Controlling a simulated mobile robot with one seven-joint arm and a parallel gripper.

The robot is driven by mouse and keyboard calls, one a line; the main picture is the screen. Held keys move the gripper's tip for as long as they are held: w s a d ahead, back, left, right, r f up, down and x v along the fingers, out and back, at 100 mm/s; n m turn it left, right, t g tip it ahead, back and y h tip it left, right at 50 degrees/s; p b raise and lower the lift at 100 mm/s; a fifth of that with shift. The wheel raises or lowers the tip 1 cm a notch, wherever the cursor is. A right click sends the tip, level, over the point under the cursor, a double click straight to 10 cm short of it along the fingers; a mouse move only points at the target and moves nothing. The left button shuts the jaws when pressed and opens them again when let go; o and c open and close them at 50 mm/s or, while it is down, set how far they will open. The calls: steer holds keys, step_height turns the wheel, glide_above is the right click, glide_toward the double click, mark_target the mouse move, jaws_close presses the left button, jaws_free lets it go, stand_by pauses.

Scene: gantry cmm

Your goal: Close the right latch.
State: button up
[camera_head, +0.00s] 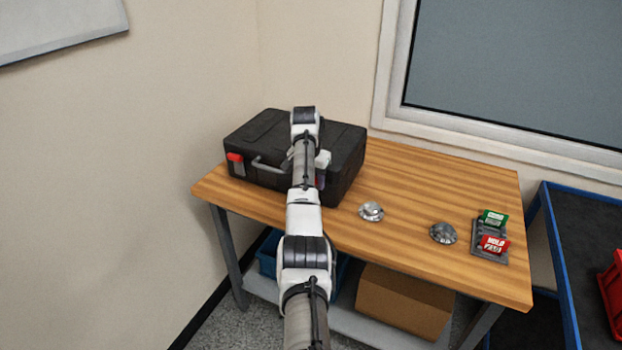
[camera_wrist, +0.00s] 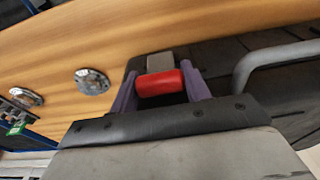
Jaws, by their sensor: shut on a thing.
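The black case (camera_head: 345,140) lies shut on the wooden table, with its grey handle (camera_head: 268,165) on the front side. The right latch has a red tab (camera_wrist: 160,86) and a grey piece (camera_wrist: 160,62) beside it on the case. My gripper (camera_wrist: 159,80) has its purple fingers on both sides of the red tab and is shut on it. In the head view my arm hides the right latch, and only a bit of my gripper (camera_head: 319,181) shows at the case's front. The red left latch (camera_head: 235,158) sits left of the handle.
Two round metal parts (camera_head: 371,211) (camera_head: 443,233) and a rack (camera_head: 489,243) with green and red tags stand on the wooden table (camera_head: 430,180) right of the case. A blue-edged cart (camera_head: 560,250) stands at right. A cardboard box (camera_head: 405,300) is under the table.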

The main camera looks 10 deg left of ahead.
steer(key=o, duration=1.4)
steer(key=r, duration=0.4)
steer(key=s+r, duration=0.1)
steer(key=r, duration=0.4)
steer(key=s+r, duration=0.1)
steer(key=r, duration=0.3)
steer(key=shift+a+r, duration=0.35)
steer(key=shift+a, duration=0.05)
steer(key=shift+f, duration=0.1)
